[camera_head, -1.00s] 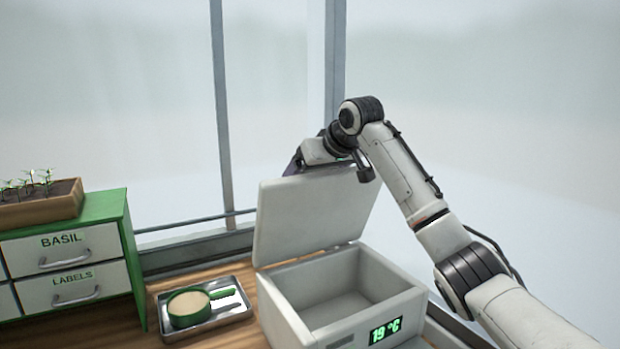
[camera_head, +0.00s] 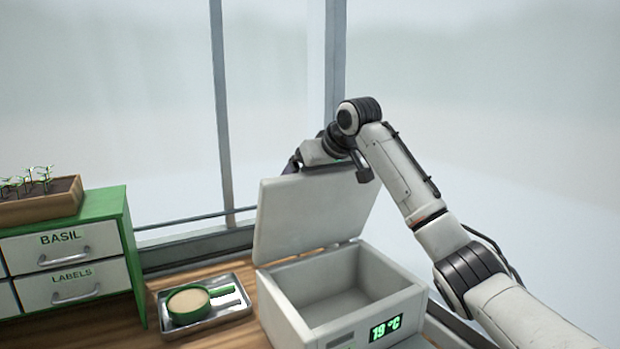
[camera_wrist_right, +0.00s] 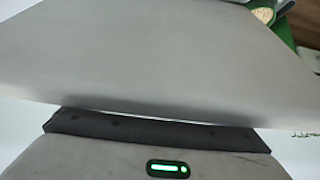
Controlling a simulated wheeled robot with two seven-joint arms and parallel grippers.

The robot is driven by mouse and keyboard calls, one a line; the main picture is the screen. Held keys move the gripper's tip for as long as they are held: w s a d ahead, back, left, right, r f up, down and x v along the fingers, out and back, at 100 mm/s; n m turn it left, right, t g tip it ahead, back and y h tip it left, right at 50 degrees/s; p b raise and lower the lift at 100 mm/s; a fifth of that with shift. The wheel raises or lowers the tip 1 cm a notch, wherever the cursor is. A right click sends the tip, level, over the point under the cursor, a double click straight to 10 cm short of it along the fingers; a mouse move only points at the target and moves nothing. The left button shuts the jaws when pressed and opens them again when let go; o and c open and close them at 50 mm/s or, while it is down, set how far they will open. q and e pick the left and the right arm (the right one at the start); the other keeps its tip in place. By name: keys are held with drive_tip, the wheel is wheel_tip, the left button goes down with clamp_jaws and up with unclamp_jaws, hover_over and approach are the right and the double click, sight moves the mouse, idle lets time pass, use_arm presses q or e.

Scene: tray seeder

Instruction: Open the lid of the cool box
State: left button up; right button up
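The cool box (camera_head: 300,317) stands on the wooden table with its lid (camera_head: 310,215) raised, standing nearly upright at the back. Its inside is visible and empty, and the front display reads 19 °C. My right arm reaches over from the right, and my right gripper (camera_head: 297,162) is at the lid's top edge, partly behind it. In the right wrist view the lid (camera_wrist_right: 150,60) fills most of the picture, close to the dark edge of my gripper (camera_wrist_right: 150,130). The fingertips are hidden, so their opening does not show. My left gripper is not in view.
A green drawer cabinet (camera_head: 125,240) with a seedling planter (camera_head: 40,205) on top stands at the far left. Window posts rise behind.

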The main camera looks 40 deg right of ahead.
drive_tip(key=shift+f, duration=0.3)
drive_tip(key=s+r, duration=0.4)
drive_tip(key=r, duration=0.7)
drive_tip(key=shift+s+a+r, duration=0.15)
drive_tip(key=shift+r, duration=0.05)
idle(0.4)
idle(0.4)
drive_tip(key=b+v, duration=0.1)
drive_tip(key=v, duration=0.9)
drive_tip(key=shift+r, duration=0.1)
